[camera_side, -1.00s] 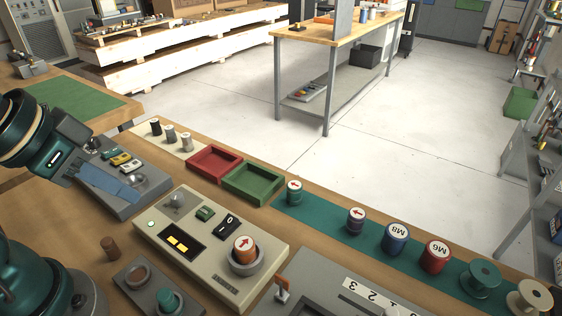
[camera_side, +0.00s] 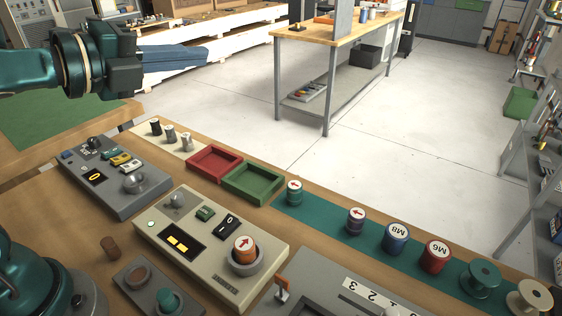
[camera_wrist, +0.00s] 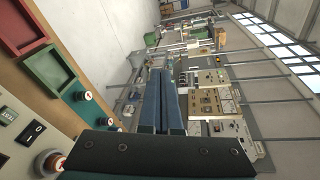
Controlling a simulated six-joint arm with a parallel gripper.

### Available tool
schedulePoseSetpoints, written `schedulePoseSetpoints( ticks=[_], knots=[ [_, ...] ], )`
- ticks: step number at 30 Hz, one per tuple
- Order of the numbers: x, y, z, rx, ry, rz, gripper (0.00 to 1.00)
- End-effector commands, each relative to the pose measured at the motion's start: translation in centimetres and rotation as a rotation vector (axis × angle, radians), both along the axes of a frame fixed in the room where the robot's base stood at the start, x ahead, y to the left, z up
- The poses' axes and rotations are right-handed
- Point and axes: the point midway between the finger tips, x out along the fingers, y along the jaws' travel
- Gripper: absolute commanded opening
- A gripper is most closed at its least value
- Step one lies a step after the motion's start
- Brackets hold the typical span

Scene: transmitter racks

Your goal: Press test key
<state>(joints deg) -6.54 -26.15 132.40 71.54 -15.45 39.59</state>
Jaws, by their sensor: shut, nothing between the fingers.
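My gripper (camera_side: 205,55) is high at the upper left, well above the bench, with its blue fingers together and pointing right. In the wrist view its fingers (camera_wrist: 163,85) are side by side with nothing between them. Below it, a grey panel (camera_side: 118,190) has a row of small keys (camera_side: 120,159), one of them yellow, a lit display (camera_side: 95,176) and a knob. A beige panel (camera_side: 213,246) beside it has a green key (camera_side: 205,213), a black rocker switch (camera_side: 228,224) and a lit yellow display (camera_side: 178,243).
A red tray (camera_side: 214,162) and a green tray (camera_side: 253,181) lie behind the panels. Several spools stand on a green mat (camera_side: 325,215) at the right. The air around my gripper is clear.

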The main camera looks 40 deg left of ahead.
Motion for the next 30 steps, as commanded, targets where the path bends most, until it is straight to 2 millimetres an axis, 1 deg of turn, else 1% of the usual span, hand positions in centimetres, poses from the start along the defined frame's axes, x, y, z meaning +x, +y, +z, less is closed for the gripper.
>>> schedulePoseSetpoints(
  ticks=[1, 4, 8, 11, 12, 15, 18, 21, 24, 30],
  knots=[
    [0.3, -0.7, -0.6, 0.096, 0.001, -0.081, 0.0],
    [0.2, -2.1, -2.1, 0.28, 0.011, -0.255, 0.0],
    [-0.8, -3.2, -5.1, 0.484, 0.053, -0.492, 0.0],
    [-2.1, -3.3, -7.8, 0.602, 0.106, -0.668, 0.0],
    [-2.7, -3.1, -8.8, 0.637, 0.132, -0.731, 0.0],
    [-4.1, -2.3, -11.1, 0.691, 0.199, -0.86, 0.0],
    [-4.8, -1.1, -12.9, 0.702, 0.265, -0.912, 0.0],
    [-4.7, -0.4, -13.6, 0.685, 0.295, -0.905, 0.0],
    [-4.7, -0.2, -13.9, 0.671, 0.308, -0.898, 0.0],
    [-4.6, -0.1, -13.9, 0.67, 0.307, -0.893, 0.0]
  ],
)
